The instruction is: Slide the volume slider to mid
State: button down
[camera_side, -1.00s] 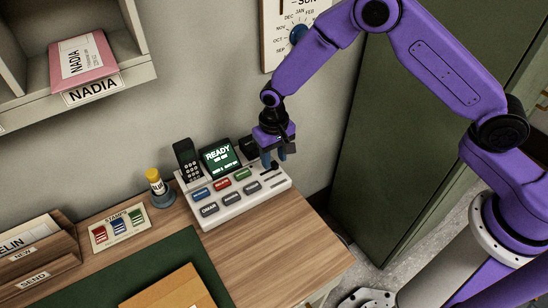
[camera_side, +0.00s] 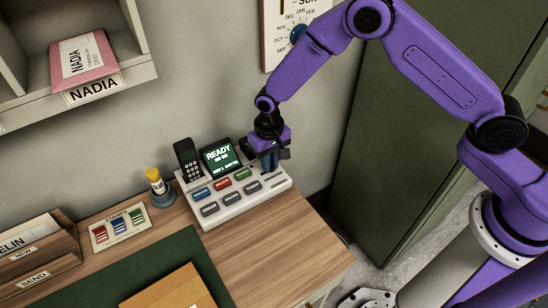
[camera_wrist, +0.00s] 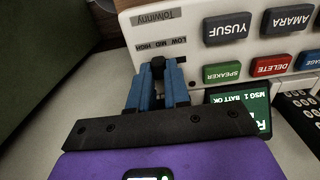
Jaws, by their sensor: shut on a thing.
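The volume slider's black knob (camera_wrist: 158,63) shows in the wrist view at the LOW MID HIGH scale (camera_wrist: 165,43) of the desk phone (camera_side: 245,198). It stands near the MID and HIGH marks; its exact setting I cannot tell. My gripper (camera_wrist: 160,74) is shut on the knob, with one blue finger on each side. In the side view, my gripper (camera_side: 270,163) is down at the right rear of the phone, beside its screen (camera_side: 220,158), and hides the knob and slot.
The handset (camera_side: 187,160) stands left of the screen. Several labelled buttons (camera_wrist: 227,27) lie close to the slider. A glue bottle (camera_side: 157,185) and a stamp card (camera_side: 120,226) are left of the phone. Bare desk (camera_side: 285,250) lies in front. A green cabinet (camera_side: 400,150) stands right.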

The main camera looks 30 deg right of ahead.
jog(key=shift+a, duration=0.35)
jog(key=c, duration=1.1)
grip_release()
jog(key=shift+r, duration=0.15)
notch_tip(320, 180, up, 17)
jog(key=shift+r, duration=0.1)
jog(key=s+d+r+n, duration=0.1)
jog(key=s+d+n, duration=0.3)
jog(key=s, duration=0.6)
jog(key=s+d+r+n, duration=0.2)
jog(key=s+d+n, duration=0.2)
jog(key=s+d, duration=0.4)
jog(key=s+d+r+n, duration=0.1)
jog(key=s+d+n, duration=0.3)
jog(key=s, duration=0.9)
jog(key=shift+s+d+r+n, duration=0.1)
jog(key=shift+d+r+n, duration=0.1)
jog(key=shift+d, duration=0.6)
jog(key=shift+d+r+n, duration=0.1)
jog(key=shift+d+r, duration=0.05)
jog(key=shift+d, duration=0.6)
